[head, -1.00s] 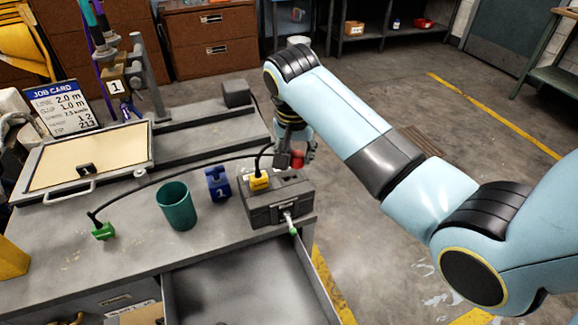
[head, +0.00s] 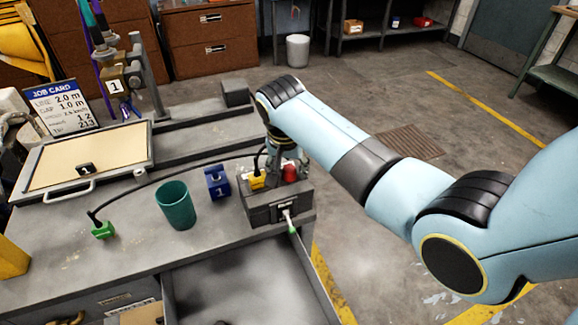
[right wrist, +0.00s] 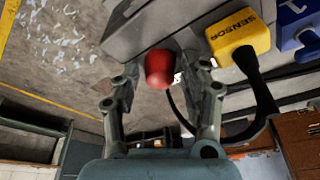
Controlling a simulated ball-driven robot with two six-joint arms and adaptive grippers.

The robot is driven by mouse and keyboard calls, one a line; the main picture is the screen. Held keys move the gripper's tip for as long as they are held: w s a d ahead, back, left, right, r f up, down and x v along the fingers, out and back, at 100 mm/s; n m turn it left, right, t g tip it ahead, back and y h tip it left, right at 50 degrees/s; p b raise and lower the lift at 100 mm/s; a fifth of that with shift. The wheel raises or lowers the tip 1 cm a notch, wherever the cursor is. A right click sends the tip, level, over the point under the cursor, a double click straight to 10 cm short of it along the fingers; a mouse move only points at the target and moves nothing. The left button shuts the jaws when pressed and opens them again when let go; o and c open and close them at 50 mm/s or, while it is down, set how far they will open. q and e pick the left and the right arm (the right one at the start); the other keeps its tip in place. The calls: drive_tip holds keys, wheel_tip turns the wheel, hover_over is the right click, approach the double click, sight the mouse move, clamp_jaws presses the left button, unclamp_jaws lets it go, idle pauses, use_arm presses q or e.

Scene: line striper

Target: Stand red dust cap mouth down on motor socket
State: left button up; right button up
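The red dust cap (head: 290,172) sits upright on the top right of the dark box (head: 262,213), beside the yellow plug (head: 257,180). In the right wrist view the red cap (right wrist: 159,69) shows its rounded closed end toward me, so its mouth faces the box. The motor socket is hidden, apparently under the cap. My right gripper (right wrist: 163,78) is open, its fingers on either side of the cap with a gap at each side. In the head view the right gripper (head: 286,158) is just above the box, partly hidden by my arm. My left gripper is out of view.
A blue plug marked 1 (head: 217,181) and a green cup (head: 176,205) stand left of the box. A green plug (head: 103,230) ends a black cable arching to the yellow plug. An open drawer (head: 240,285) lies in front.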

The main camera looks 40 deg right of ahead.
drive_tip(key=shift+o, duration=0.4)
drive_tip(key=shift+r, duration=0.15)
drive_tip(key=shift+a+r, duration=0.1)
drive_tip(key=shift+r, duration=0.25)
drive_tip(key=v, duration=1.1)
drive_tip(key=shift+r, duration=0.15)
